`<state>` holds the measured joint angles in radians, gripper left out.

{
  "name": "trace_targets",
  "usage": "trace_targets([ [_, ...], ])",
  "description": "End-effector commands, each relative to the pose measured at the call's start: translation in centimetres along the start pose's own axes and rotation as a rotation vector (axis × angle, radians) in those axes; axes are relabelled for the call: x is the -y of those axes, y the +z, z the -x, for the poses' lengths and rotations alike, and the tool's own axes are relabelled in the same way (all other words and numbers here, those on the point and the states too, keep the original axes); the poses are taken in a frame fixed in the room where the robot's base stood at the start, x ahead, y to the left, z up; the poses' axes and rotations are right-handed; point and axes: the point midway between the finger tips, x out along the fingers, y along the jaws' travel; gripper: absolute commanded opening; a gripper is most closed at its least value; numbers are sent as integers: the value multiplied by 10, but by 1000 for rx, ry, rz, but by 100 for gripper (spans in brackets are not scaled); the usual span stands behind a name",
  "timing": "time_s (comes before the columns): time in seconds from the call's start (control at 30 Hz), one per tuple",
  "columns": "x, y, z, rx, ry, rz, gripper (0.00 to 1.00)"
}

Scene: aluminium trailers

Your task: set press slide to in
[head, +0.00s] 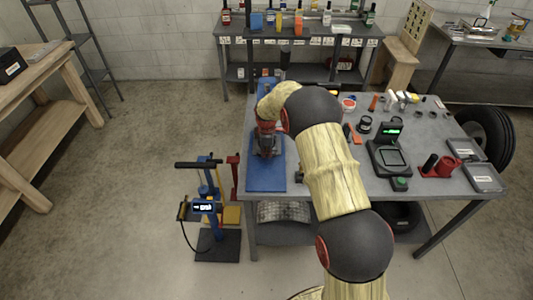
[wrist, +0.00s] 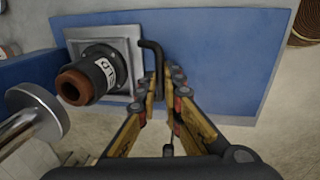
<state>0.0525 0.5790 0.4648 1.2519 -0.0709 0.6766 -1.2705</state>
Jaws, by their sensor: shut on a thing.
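In the wrist view a black cylinder (wrist: 93,75) with a brown-red ring at its end and a white label stands out from a square grey plate (wrist: 120,45) on a blue board (wrist: 225,60). A bent black rod (wrist: 152,50) runs beside the plate into my gripper (wrist: 166,78). The fingers are close together on the rod's lower end, which they mostly hide. I cannot tell which part is the press slide. In the head view my gripper (head: 266,135) is over the blue board (head: 266,178) at the table's left end, and my arm covers much of the area behind.
The grey table (head: 350,185) carries a dark device with a green display (head: 390,131), a red holder (head: 445,168) and several small parts. A blue and yellow stand (head: 204,208) is left of the table. A metal knob (wrist: 35,115) is close at left in the wrist view.

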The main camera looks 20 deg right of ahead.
Motion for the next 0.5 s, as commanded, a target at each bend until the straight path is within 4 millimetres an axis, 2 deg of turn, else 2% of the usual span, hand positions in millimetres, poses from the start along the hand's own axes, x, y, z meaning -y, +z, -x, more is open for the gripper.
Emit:
trace_targets([
  [0.03, -5, 0, 2, -3, 13, -1, 0],
  [0.07, -5, 0, 2, -3, 13, -1, 9],
  [0.3, -4, 0, 2, -2, 11, -1, 22],
  [0.4, -4, 0, 2, -2, 9, -1, 27],
  [0.5, -3, 0, 1, -2, 8, -1, 27],
])
